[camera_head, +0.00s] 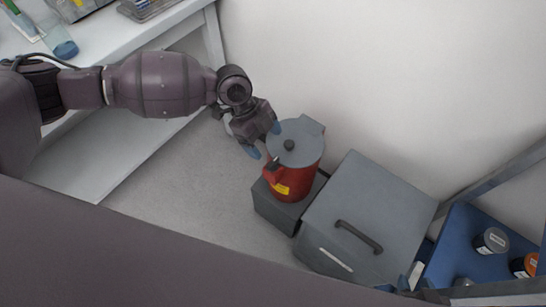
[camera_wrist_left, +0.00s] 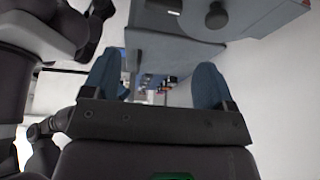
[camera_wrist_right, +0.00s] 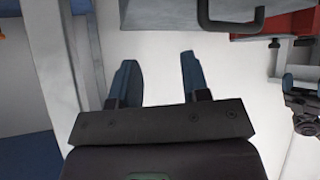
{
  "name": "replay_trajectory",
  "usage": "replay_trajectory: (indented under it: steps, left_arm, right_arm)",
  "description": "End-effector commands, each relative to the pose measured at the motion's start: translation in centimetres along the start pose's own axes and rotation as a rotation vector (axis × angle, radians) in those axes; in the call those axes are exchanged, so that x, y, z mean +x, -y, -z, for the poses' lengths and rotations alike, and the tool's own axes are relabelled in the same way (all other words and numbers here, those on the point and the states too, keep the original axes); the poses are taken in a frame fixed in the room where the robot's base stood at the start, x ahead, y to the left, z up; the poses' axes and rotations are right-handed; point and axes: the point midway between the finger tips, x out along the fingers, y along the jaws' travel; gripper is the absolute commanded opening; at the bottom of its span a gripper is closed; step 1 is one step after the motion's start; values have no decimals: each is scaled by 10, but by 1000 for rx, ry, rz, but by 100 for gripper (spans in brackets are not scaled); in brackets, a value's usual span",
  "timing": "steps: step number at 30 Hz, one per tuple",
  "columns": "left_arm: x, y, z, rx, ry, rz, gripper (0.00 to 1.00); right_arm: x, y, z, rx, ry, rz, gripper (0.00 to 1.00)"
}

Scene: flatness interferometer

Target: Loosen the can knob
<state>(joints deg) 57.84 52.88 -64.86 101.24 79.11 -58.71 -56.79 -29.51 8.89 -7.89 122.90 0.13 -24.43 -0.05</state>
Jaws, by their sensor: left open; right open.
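The red can (camera_head: 291,183) has a grey lid with a dark round knob (camera_head: 289,145) on top and a yellow label on its side. It stands upright on a dark grey block (camera_head: 275,211). The knob also shows at the top of the left wrist view (camera_wrist_left: 217,15). My left gripper (camera_head: 265,140) is open and empty beside the lid, to the left of the knob, with its blue fingers apart. My right gripper (camera_wrist_right: 158,78) is open and empty, and the red can (camera_wrist_right: 290,22) shows at the upper right of its view, apart from its fingers.
A large grey box (camera_head: 375,205) with a dark handle (camera_head: 359,237) stands right of the can. A blue shelf (camera_head: 462,258) with several small jars is at the far right. A white bench (camera_head: 125,50) is at the upper left. Floor is clear left of the can.

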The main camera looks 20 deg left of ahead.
Motion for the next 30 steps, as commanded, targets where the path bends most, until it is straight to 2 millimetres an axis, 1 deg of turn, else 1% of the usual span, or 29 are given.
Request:
replay_trajectory:
  steps: [1, 6, 8, 10, 14, 21, 24, 27, 30]
  left_arm:
    - [-3, 3, -7, 9, 15, -19, 79]
    - [-13, 6, -16, 32, 36, -54, 79]
    - [-13, 7, -17, 34, 38, -59, 79]
    - [-9, 7, -17, 35, 38, -61, 79]
    - [8, 5, -18, 34, 38, -63, 79]
    - [51, 3, -20, 32, 36, -63, 79]
    - [66, 2, -20, 34, 37, -62, 79]
    - [78, 1, -20, 33, 37, -62, 79]
    - [86, 1, -20, 34, 38, -60, 79]
  right_arm:
    - [1, 0, -4, 0, 7, 0, 43]
    - [1, 0, -4, 0, 8, 0, 43]
    - [1, 0, -4, -1, 8, 0, 43]
    - [1, 0, -5, -1, 10, 1, 43]
    - [2, 0, -10, -3, 21, 2, 43]
    - [5, 1, -22, -5, 44, 5, 43]
    - [6, 1, -25, -5, 49, 6, 43]
    - [7, 1, -26, -6, 49, 6, 43]
    - [9, 1, -24, -7, 45, 6, 43]
